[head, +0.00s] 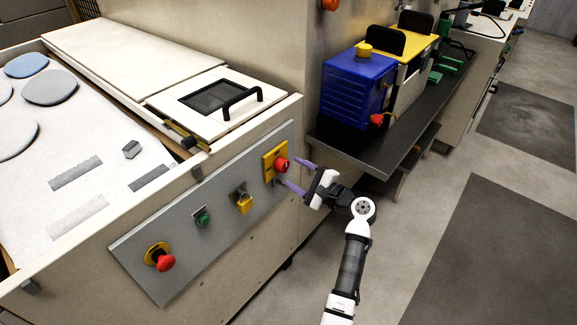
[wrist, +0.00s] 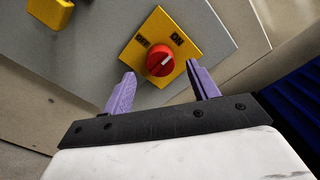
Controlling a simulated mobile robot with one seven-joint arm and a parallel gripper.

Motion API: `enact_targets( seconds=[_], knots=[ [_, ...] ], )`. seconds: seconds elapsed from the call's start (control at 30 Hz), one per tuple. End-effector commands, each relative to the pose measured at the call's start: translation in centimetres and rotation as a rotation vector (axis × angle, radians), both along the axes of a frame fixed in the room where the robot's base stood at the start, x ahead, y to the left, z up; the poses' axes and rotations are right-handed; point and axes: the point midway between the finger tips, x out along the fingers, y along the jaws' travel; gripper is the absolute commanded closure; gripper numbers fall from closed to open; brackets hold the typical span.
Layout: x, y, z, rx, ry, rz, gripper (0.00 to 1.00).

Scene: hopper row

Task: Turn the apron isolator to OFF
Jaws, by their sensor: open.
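The isolator is a red rotary knob (wrist: 159,60) on a square yellow plate (wrist: 183,44) marked OFF and ON. In the wrist view its white pointer line slants up and right, toward the ON label. In the head view the red knob (head: 282,165) and yellow plate (head: 269,162) sit at the right end of a grey panel. My gripper (wrist: 161,73) is open, with one purple finger to each side of the knob as seen from the wrist. In the head view my gripper (head: 291,173) is just right of the knob. I cannot tell whether the fingers touch it.
A blue box (head: 352,90) stands on a dark shelf (head: 375,152) to the right. The floor (head: 425,205) right of my arm is clear.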

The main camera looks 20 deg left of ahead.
Motion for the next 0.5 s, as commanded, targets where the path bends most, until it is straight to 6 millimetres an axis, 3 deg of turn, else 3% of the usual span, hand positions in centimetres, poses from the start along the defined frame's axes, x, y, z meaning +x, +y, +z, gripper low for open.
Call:
enact_targets(
  seconds=[0.2,0.5],
  knots=[
    [1.0,2.8,0.1,-0.001,-0.001,0.001,0.41],
    [1.3,3.6,0.0,-0.002,0.000,0.000,0.41]
  ],
)
